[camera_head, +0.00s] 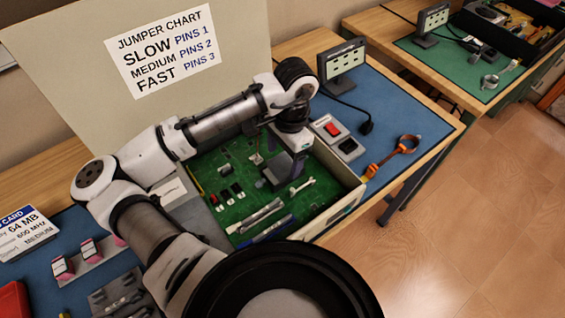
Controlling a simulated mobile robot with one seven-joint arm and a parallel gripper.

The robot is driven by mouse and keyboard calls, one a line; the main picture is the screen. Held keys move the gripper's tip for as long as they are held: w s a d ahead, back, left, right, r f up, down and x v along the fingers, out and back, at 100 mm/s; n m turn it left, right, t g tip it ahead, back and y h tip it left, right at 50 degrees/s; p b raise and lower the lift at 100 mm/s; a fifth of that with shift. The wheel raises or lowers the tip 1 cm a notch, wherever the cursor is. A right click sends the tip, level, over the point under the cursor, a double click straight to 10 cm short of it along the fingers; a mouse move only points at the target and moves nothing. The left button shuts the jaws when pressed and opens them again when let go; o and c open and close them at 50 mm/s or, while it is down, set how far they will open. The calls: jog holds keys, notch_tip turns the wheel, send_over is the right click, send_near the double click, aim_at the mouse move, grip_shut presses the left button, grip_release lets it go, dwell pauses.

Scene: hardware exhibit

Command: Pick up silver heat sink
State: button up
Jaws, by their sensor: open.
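My gripper (285,168) is open and hangs over the green circuit board (240,207) inside an open beige case. The fingers point down, close above the board near its back right part. A small silver-grey piece (256,159) stands on the board just left of the gripper. It may be the silver heat sink, but it is too small to tell. Whether anything lies between the fingers is hidden by the gripper body. My arm crosses the picture and covers the left part of the case.
Long slots (255,216), small black modules (231,191) and a white piece (302,187) lie around the gripper on the board. The case wall (340,208) borders it on the right. A switch box (336,137), orange strap (394,155) and display (342,64) stand beyond.

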aim_at(283, 162)
jog(key=shift+f, duration=1.05)
jog(key=c, duration=0.9)
jog(key=shift+o, duration=0.2)
jog(key=shift+r, duration=0.2)
notch_tip(283, 162, up, 20)
jog(key=b, duration=0.1)
jog(key=shift+f, duration=0.15)
